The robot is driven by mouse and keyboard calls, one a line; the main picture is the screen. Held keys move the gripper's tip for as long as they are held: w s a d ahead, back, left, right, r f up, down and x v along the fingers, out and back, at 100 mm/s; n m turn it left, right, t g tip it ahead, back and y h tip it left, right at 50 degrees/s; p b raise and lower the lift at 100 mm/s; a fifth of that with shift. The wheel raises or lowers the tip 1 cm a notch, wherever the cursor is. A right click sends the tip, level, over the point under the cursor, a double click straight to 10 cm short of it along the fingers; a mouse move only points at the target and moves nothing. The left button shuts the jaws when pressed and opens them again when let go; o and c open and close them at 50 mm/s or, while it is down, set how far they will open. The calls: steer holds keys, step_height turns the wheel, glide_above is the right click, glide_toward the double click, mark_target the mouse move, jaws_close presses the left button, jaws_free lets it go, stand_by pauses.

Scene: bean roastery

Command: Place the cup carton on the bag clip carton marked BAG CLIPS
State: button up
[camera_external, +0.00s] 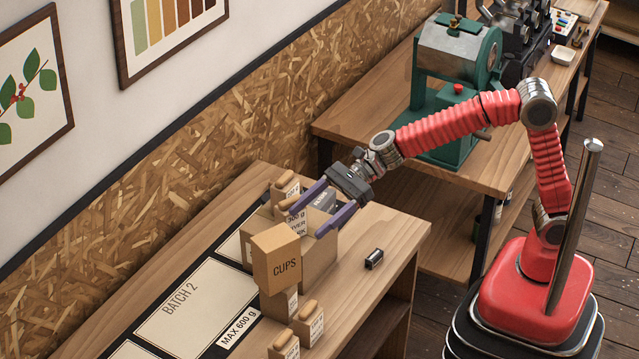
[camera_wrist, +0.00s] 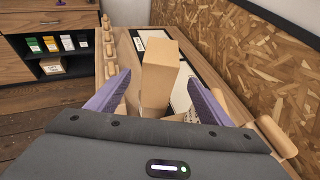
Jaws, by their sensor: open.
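A brown carton, apparently the cup carton (camera_wrist: 170,52), also shows in the wrist view, beyond and between my fingertips. My gripper (camera_external: 306,222) is open and empty above the open box, its fingers pointing toward the cup carton; the fingers also show in the wrist view (camera_wrist: 158,77). I cannot make out the words BAG CLIPS.
A BATCH 2 mat (camera_external: 195,307) lies left. A small black object (camera_external: 374,259) lies right, with bare bench around it. A green roaster (camera_external: 455,90) stands on another bench.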

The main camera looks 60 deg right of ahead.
steer(key=s+d+f+n+h, duration=0.2)
steer(key=s+d+n+h, duration=0.2)
steer(key=d, duration=1.1)
steer(key=s+d+f+n+h, duration=0.2)
steer(key=s+d+n+h, duration=0.2)
steer(key=s+d+n, duration=0.7)
steer(key=s+d+f+n+h, duration=0.2)
steer(key=s+d+n+h, duration=0.2)
steer(key=d, duration=1.4)
steer(key=s+n, duration=0.3)
steer(key=s, duration=0.2)
steer(key=shift+s+d+t, duration=0.2)
steer(key=shift+d+t, duration=0.1)
steer(key=shift+d, duration=0.1)
